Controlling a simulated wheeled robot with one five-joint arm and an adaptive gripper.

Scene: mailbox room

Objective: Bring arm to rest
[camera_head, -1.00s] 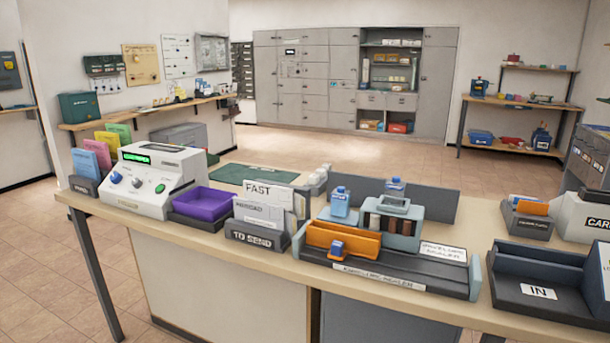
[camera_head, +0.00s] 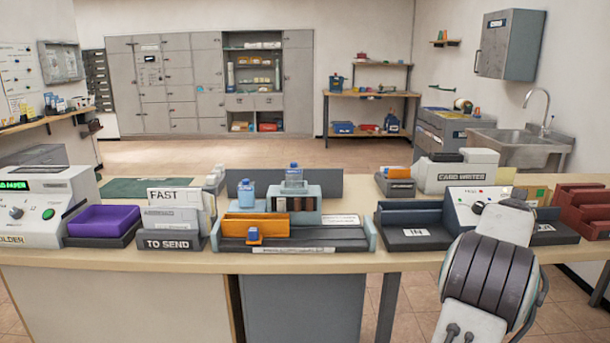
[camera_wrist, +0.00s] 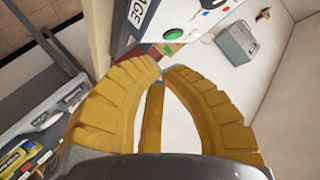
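My gripper (camera_wrist: 161,70) shows in the wrist view as yellow ribbed fingers that curve in until their tips almost meet. No object shows between them, so it looks shut and empty. In the head view my arm (camera_head: 490,283) is folded up at the lower right, in front of the counter. The gripper itself is not visible there.
The long counter (camera_head: 180,257) carries a purple tray (camera_head: 103,219), a TO SEND holder (camera_head: 172,243), an envelope sealer (camera_head: 295,240), an IN tray (camera_head: 415,237) and red trays (camera_head: 583,208). A sink (camera_head: 520,145) and shelves (camera_head: 368,95) stand behind. Floor behind the counter is clear.

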